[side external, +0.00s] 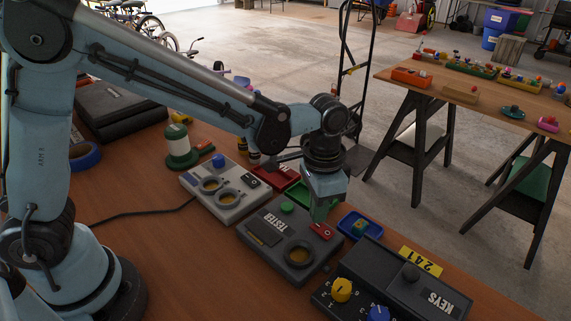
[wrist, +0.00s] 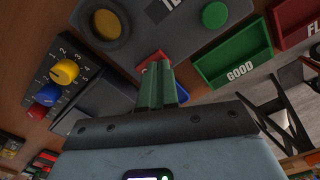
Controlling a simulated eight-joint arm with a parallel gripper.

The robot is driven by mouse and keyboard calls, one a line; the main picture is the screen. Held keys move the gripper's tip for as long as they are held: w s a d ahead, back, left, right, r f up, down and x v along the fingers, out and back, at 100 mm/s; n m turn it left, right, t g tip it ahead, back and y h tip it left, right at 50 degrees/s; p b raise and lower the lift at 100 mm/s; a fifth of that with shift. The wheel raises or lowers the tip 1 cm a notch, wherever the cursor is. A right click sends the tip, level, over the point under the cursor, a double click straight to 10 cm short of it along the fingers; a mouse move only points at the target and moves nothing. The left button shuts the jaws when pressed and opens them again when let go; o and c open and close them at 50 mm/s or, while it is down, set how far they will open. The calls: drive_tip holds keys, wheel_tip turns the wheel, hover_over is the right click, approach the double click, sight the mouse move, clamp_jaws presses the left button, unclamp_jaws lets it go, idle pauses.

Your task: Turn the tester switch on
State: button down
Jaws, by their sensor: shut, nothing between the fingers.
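The tester is a dark grey box labelled TESTER (side external: 268,247) on the brown table. My gripper (side external: 318,219) points down over the right end of the tester, right by the red switch. In the wrist view my green fingers (wrist: 156,84) are together and empty, with their tips at the red switch (wrist: 153,60). The fingers partly cover the switch, so its position and any contact are unclear.
A dark box labelled KEYS (side external: 435,300) with coloured knobs stands to the right. A light grey box (side external: 225,190) stands left of the tester. Behind are a red tray (side external: 275,177), a green tray labelled GOOD (wrist: 233,64) and a blue tray (side external: 360,222).

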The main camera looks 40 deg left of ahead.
sight(317, 225)
drive_tip(key=shift+f, duration=0.9)
idle(0.8)
drive_tip(key=shift+r, duration=3.55)
drive_tip(key=shift+a+r, duration=0.1)
drive_tip(key=shift+a, duration=0.1)
drive_tip(key=s+a+r+n+t, duration=0.1)
drive_tip(key=s+a+n+t, duration=0.2)
drive_tip(key=a, duration=0.4)
drive_tip(key=s+a+r+n+t, duration=0.1)
drive_tip(key=s+a+n+t, duration=0.2)
drive_tip(key=a, duration=0.5)
drive_tip(key=s+t, duration=0.1)
drive_tip(key=s, duration=0.1)
drive_tip(key=shift+s+a+r, duration=0.25)
drive_tip(key=shift+s+r, duration=0.1)
drive_tip(key=shift+s, duration=0.05)
